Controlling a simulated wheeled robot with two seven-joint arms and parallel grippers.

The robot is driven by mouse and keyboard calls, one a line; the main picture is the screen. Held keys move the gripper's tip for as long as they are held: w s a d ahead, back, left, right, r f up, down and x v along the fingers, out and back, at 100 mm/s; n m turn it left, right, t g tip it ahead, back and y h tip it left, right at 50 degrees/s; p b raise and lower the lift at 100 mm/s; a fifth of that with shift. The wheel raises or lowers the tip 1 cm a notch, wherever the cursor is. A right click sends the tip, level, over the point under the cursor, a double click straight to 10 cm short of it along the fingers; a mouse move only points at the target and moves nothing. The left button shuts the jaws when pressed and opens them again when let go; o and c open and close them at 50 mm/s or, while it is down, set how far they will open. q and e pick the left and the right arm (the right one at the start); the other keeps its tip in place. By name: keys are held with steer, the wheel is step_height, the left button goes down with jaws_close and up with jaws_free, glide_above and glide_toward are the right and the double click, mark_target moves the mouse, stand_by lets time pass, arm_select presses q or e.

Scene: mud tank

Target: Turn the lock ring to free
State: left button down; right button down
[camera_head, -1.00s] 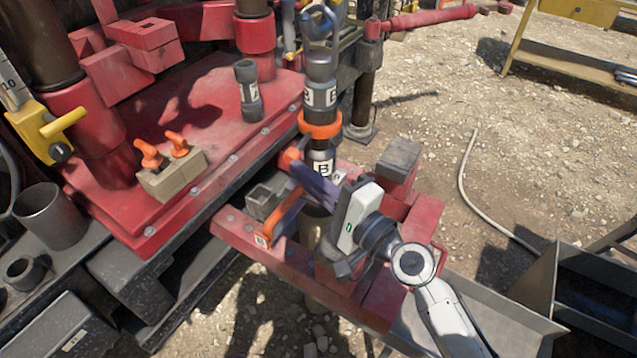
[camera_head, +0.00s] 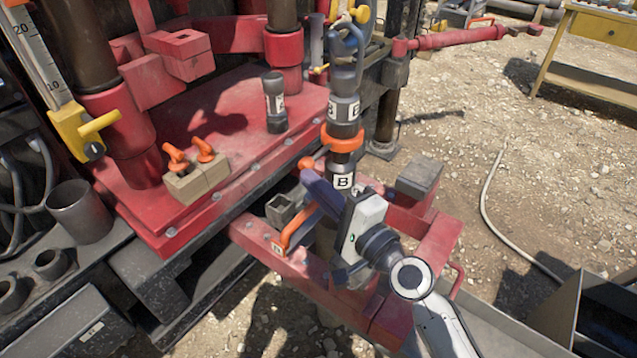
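An orange ring (camera_head: 342,141), which looks like the lock ring, sits around the dark upright pipe string (camera_head: 343,112), between parts with white "B" labels. My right gripper (camera_head: 322,192) is just below the ring, at the lower pipe section. One long dark purple finger shows, reaching up and left past the front of the pipe. The other finger is hidden, so I cannot tell its opening or whether it touches the pipe. An orange handle (camera_head: 299,228) stands on the red frame close to the finger. My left gripper is out of view.
The red deck (camera_head: 215,125) at left carries a short dark tool joint (camera_head: 275,103) and a tan block with orange knobs (camera_head: 196,180). A red frame (camera_head: 290,263) surrounds the lower pipe. A grey block (camera_head: 419,178) sits right of it.

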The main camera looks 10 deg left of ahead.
steer(key=shift+s+a+r, duration=0.15)
steer(key=shift+a+r, duration=0.2)
steer(key=shift+a, duration=0.25)
steer(key=s+d+f+b, duration=0.1)
steer(key=s+d+f, duration=0.1)
steer(key=d, duration=0.2)
steer(key=s+a+p, duration=0.2)
steer(key=s+a, duration=0.1)
steer(key=s, duration=0.6)
steer(key=shift+s+a+r, duration=0.15)
steer(key=shift+a, duration=0.05)
